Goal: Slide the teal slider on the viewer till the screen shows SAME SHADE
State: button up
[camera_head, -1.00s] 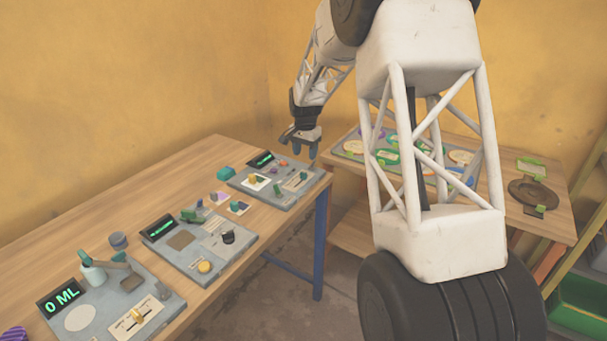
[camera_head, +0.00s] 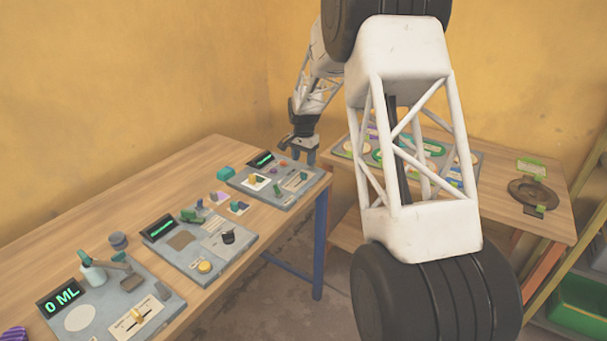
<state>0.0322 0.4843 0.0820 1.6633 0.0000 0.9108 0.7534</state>
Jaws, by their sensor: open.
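The far panel on the left table, which looks like the viewer (camera_head: 257,189), is a grey board with a small dark screen (camera_head: 261,159). The green text on this screen is too small to read. A small teal piece (camera_head: 277,188) stands near the board's middle, and another greenish piece (camera_head: 303,176) sits on a pale strip at its right; I cannot tell which is the slider. My gripper (camera_head: 297,151) is open and empty, pointing down above the board's far right edge. It appears apart from the pieces.
A middle panel (camera_head: 185,262) with a yellow knob and a near panel (camera_head: 155,290) reading 0 ML share the table (camera_head: 120,190). A second table (camera_head: 545,225) at the right holds a board with colored rings, partly hidden by my arm.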

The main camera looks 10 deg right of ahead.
aim_at(303, 172)
jog(key=shift+f, duration=3.4)
grip_shut()
